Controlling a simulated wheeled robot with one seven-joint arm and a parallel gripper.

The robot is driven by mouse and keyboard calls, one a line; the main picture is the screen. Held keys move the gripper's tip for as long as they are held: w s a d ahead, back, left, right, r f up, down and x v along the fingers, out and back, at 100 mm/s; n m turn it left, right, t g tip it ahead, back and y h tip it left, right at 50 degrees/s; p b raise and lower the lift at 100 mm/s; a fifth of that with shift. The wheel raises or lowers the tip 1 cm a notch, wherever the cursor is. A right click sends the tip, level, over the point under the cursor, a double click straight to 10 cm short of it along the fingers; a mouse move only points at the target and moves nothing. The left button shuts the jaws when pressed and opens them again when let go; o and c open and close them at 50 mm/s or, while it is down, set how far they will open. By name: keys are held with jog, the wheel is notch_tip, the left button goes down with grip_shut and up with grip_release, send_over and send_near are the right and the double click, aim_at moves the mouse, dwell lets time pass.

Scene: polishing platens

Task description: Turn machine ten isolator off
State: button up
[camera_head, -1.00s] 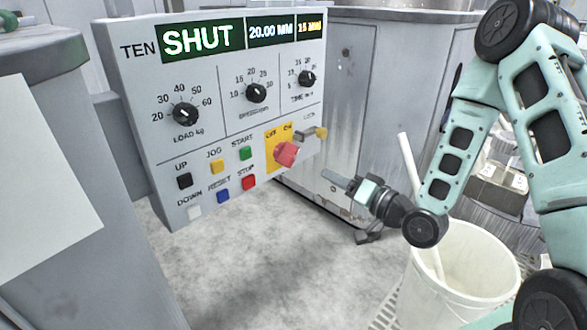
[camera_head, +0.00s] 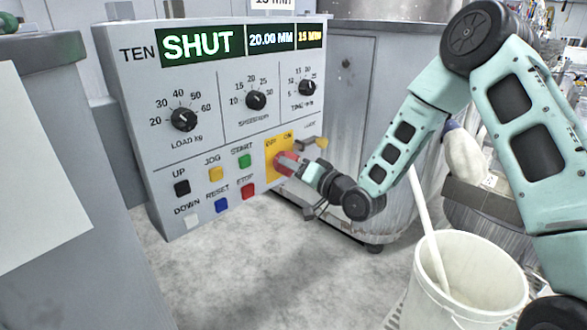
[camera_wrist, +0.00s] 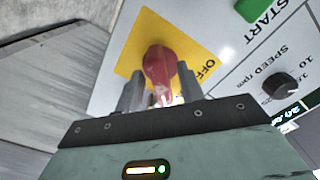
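The isolator is a red rotary handle (camera_wrist: 160,72) on a yellow plate (camera_head: 271,147) marked OFF and ON, at the lower right of the machine TEN panel (camera_head: 150,130). In the head view my gripper (camera_head: 290,164) is right at the handle and partly covers it. In the wrist view my gripper (camera_wrist: 160,92) has one finger on each side of the handle, with the handle's narrow end pointing toward the palm. The fingers are apart, and a small gap shows beside the narrow end. The word OFF shows to the right of the handle; ON is hidden there.
A brass-coloured latch (camera_head: 318,143) sticks out just right of the isolator. Coloured push buttons (camera_head: 216,173) lie to its left, with dials (camera_head: 256,100) above. A white bucket (camera_head: 467,275) with a stick stands below my arm. The display reads SHUT.

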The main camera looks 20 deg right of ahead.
grip_shut()
jog(key=shift+n, duration=0.3)
jog(key=n+b, duration=0.1)
jog(key=n, duration=0.2)
jog(key=n+b, duration=0.2)
jog(key=n, duration=0.3)
jog(key=shift+f, duration=0.1)
jog(key=n+b, duration=0.3)
jog(key=n, duration=0.2)
jog(key=shift+n+b, duration=1.15)
jog(key=shift+n, duration=0.95)
